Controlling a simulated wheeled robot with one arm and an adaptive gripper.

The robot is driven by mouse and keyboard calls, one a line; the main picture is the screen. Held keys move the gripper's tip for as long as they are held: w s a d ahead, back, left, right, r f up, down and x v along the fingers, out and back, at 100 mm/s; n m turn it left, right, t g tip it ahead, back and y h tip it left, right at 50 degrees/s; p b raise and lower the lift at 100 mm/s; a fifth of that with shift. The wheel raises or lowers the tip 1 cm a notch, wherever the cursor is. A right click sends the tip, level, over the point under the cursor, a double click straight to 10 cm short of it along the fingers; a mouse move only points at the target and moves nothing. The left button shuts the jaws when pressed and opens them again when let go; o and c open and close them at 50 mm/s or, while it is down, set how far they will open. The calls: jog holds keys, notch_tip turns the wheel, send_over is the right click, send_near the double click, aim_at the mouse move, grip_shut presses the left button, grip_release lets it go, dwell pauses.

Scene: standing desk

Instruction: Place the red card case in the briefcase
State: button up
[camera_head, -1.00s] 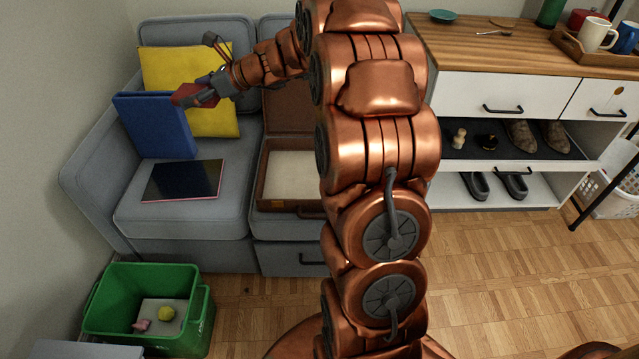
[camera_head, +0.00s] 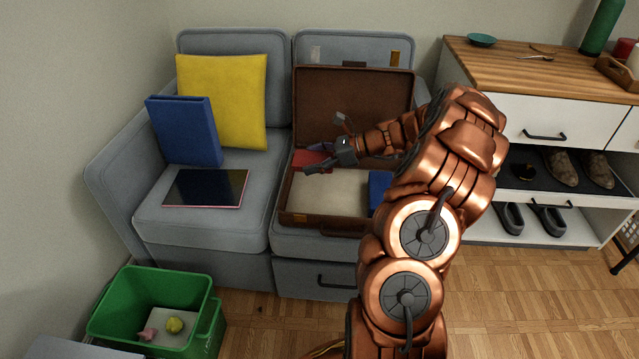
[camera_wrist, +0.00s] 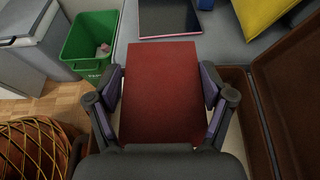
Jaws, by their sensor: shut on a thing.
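The red card case (camera_head: 311,160) is held in my gripper (camera_head: 318,157). In the wrist view the red card case (camera_wrist: 165,92) lies flat between the two fingers of my gripper (camera_wrist: 163,92), which press on its sides. The open brown briefcase (camera_head: 287,218) lies on the sofa seat with its lid up against the backrest. My gripper and the case are over the left back part of the briefcase's pale interior. A blue item (camera_head: 380,188) lies in the briefcase's right side, partly hidden by my arm. Whether the case touches the lining cannot be told.
A dark tablet (camera_head: 206,187), a blue binder (camera_head: 184,131) and a yellow cushion (camera_head: 222,100) are on the left sofa seat. A green bin (camera_head: 150,310) stands on the floor. A cabinet (camera_head: 560,124) with shoes is at right.

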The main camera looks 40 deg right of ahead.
notch_tip(320, 180, down, 6)
jog(key=shift+f+b, duration=0.1)
jog(key=shift+b, duration=0.9)
jog(key=shift+f+p, duration=0.4)
jog(key=shift+f, duration=0.2)
jog(key=o, duration=1.1)
jog(key=shift+r, duration=0.15)
